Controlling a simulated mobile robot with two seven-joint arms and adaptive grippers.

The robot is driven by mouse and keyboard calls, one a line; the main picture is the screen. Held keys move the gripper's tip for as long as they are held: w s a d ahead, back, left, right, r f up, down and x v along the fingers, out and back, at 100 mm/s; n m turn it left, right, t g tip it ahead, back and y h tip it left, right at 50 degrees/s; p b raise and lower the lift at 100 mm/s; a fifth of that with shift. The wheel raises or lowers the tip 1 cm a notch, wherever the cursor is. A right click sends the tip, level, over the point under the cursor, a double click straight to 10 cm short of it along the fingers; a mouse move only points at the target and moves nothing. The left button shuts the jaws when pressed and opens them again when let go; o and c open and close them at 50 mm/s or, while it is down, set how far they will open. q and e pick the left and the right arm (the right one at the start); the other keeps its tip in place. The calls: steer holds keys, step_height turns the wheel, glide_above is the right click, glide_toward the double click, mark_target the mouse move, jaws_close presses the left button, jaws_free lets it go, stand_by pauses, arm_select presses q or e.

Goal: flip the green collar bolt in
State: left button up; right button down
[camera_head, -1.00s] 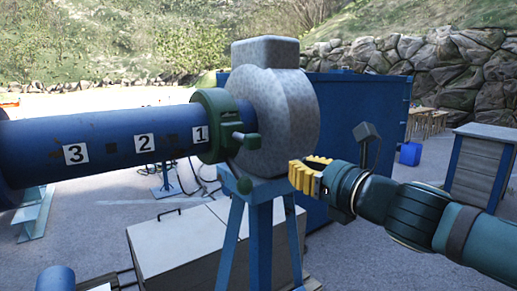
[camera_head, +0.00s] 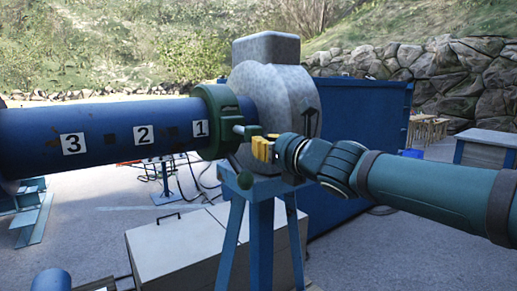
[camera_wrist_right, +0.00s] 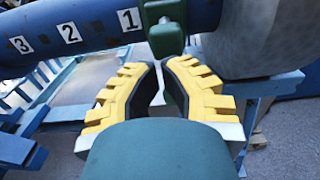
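The green collar (camera_head: 217,122) sits around the blue drum (camera_head: 100,133) beside the label 1. A green bolt (camera_head: 245,132) with a pale shank sticks out from the collar's right side. My right gripper (camera_head: 262,148), with yellow fingers, is right next to the bolt. In the right wrist view its fingers (camera_wrist_right: 164,68) are apart, with a green block (camera_wrist_right: 166,38) just beyond the tips and another green part showing between them. I cannot tell whether they touch. My left gripper is not in view.
A grey rounded housing (camera_head: 275,110) stands behind and right of the collar on a blue stand (camera_head: 262,230). A pale box (camera_head: 175,250) lies below. A large blue container (camera_head: 365,115) is behind.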

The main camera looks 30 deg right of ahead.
mark_target(249, 139)
steer(key=shift+w, duration=1.35)
steer(key=w, duration=0.1)
steer(key=w+b, duration=0.1)
steer(key=w, duration=0.1)
steer(key=shift+w+a, duration=0.2)
steer(key=shift+w, duration=0.1)
steer(key=shift+s+r, duration=0.1)
steer(key=shift+s, duration=0.05)
steer(key=shift+b, duration=0.3)
